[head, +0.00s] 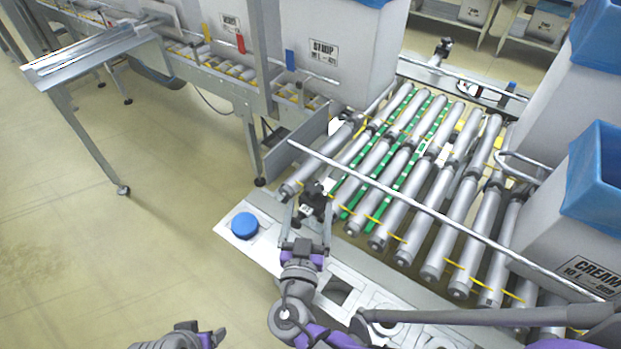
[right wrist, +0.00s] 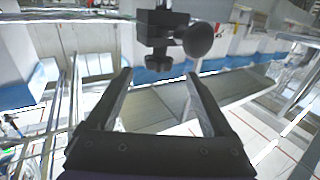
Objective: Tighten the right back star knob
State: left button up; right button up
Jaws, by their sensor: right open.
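A black rail clamp (head: 313,196) stands at the near left corner of the roller conveyor, on the guide rail. In the right wrist view the clamp (right wrist: 152,28) is large at the top, with a round black knob (right wrist: 198,39) on its right and a small dark star-shaped knob (right wrist: 158,65) below. My right gripper (head: 308,212) is open around the clamp's near side in the head view. In the right wrist view the star-shaped knob appears between the spread fingertips; I cannot tell whether they touch it. Only part of my left arm shows at the bottom edge.
A similar black clamp (head: 444,48) stands on the far side. A long guide rail (head: 430,212) crosses above the rollers (head: 405,225). A blue button (head: 244,225) sits on the ledge left of my gripper. Lined boxes (head: 585,225) stand at the right. Floor at left is open.

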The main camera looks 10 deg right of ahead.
aim_at(315, 181)
jog(key=b+x, duration=0.1)
jog(key=x, duration=0.9)
jog(key=shift+s+d, duration=0.1)
grip_shut()
